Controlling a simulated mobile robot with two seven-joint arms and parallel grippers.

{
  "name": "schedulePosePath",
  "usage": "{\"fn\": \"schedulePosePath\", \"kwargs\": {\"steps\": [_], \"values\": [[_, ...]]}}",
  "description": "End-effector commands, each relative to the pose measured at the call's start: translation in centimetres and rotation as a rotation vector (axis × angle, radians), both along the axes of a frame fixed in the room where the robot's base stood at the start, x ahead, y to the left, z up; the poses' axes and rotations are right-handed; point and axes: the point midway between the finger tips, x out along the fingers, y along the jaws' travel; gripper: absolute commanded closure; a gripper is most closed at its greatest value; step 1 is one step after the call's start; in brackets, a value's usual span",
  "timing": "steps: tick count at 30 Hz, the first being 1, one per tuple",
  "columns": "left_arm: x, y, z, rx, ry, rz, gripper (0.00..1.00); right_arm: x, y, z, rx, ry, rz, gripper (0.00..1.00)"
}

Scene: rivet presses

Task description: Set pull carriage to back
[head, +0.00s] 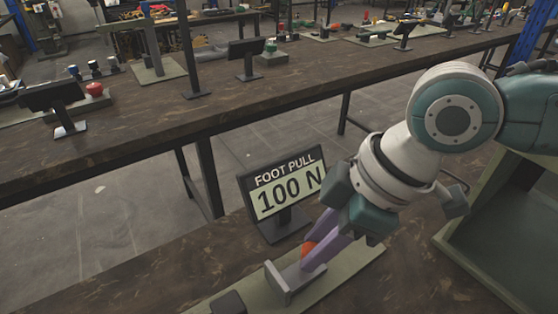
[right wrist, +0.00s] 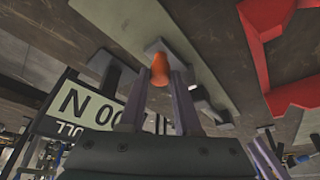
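The pull carriage shows in the head view as a grey block (head: 290,281) with an orange knob (head: 308,248), on a long pale green base plate (head: 345,268). My right gripper (head: 316,250) reaches down to the knob from the upper right with its purple fingers. In the right wrist view the orange knob (right wrist: 160,70) lies between the two fingertips (right wrist: 158,80), with a gap between the fingers. Whether a finger touches the knob I cannot tell. The fingers partly hide the carriage in the head view. My left gripper is not in view.
A display (head: 286,187) reading "FOOT PULL 100 N" stands just behind the base plate, close to my gripper. A green open housing (head: 500,235) stands at the right. A red frame (right wrist: 268,45) shows in the right wrist view. Another bench (head: 140,125) with devices lies beyond.

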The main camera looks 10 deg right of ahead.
Motion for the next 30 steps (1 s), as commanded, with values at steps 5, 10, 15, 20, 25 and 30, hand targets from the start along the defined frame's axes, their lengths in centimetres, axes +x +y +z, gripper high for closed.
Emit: {"fn": "schedulePosePath", "kwargs": {"steps": [5, 10, 15, 20, 25, 30], "values": [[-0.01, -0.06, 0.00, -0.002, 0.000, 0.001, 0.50, -0.02, 0.01, 0.01, 0.000, 0.001, 0.000, 0.92], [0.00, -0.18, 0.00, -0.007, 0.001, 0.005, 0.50, -0.02, 0.02, 0.03, 0.000, 0.001, 0.000, 1.00], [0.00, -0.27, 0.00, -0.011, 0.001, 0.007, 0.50, -0.03, 0.03, 0.04, 0.000, 0.001, 0.000, 1.00], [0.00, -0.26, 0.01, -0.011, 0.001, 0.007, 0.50, -0.03, 0.04, 0.04, 0.001, 0.000, 0.000, 1.00], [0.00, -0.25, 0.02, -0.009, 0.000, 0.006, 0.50, -0.02, 0.04, 0.06, 0.002, 0.001, 0.001, 1.00], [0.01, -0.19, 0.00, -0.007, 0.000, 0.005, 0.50, -0.03, 0.06, 0.06, 0.002, 0.001, 0.001, 1.00]]}}
